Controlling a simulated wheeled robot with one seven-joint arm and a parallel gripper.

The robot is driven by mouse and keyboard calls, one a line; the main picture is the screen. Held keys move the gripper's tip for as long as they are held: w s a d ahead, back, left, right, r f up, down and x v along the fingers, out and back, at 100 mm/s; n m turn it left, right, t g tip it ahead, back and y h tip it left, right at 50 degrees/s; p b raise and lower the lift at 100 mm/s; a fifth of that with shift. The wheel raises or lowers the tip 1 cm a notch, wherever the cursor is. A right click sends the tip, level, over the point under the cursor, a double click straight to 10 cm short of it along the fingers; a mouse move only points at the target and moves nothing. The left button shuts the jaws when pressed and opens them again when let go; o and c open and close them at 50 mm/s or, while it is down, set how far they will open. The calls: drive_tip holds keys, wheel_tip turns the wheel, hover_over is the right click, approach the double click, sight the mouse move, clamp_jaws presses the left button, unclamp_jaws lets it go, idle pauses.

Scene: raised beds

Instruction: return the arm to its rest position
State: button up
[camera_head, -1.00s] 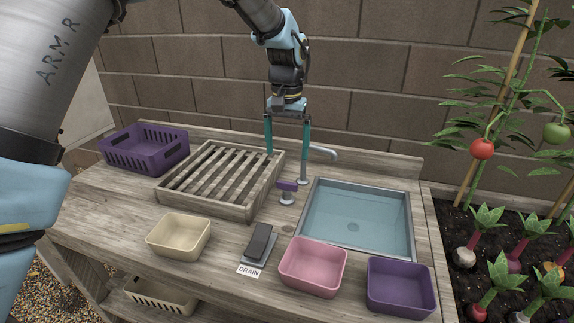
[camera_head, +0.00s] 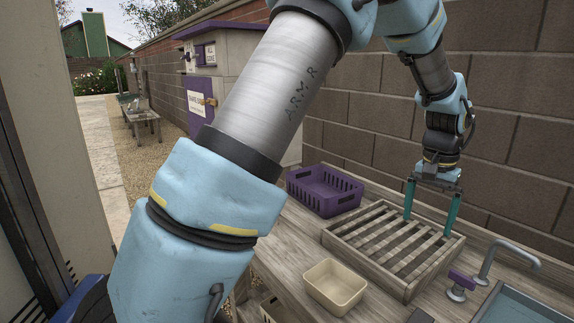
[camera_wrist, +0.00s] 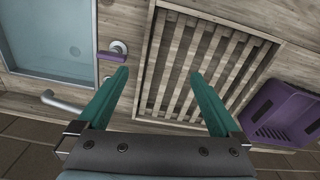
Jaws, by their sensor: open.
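My gripper (camera_head: 430,216) hangs from my arm above the right part of the slatted wooden rack (camera_head: 333,236) in the head view. Its two teal fingers point down, stand wide apart and hold nothing. In the wrist view the open fingers (camera_wrist: 165,88) spread over the counter, with the slatted rack (camera_wrist: 270,62) beyond and between them. My arm's upper links cross the middle and top of the head view and hide part of the counter.
A purple crate (camera_head: 322,204) stands behind the rack, a cream bin (camera_head: 335,286) in front. The faucet (camera_head: 508,251), purple-handled tap (camera_head: 459,282) and sink (camera_head: 510,312) lie to the right. A block wall (camera_head: 350,135) rises behind. A path (camera_head: 98,150) runs at left.

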drive_tip(key=w+a+n, duration=0.2)
drive_tip(key=a+n, duration=0.1)
drive_tip(key=a, duration=1)
drive_tip(key=w+a+n, duration=0.2)
drive_tip(key=w+a, duration=0.1)
drive_tip(key=a, duration=0.9)
drive_tip(key=s+a+n, duration=0.2)
drive_tip(key=s+a, duration=0.1)
drive_tip(key=a, duration=0.5)
drive_tip(key=s+a+f+n+t, duration=0.1)
drive_tip(key=s+a, duration=0.3)
drive_tip(key=a, duration=0.3)
drive_tip(key=shift+a+f+n, duration=0.25)
drive_tip(key=shift+a+n, duration=0.15)
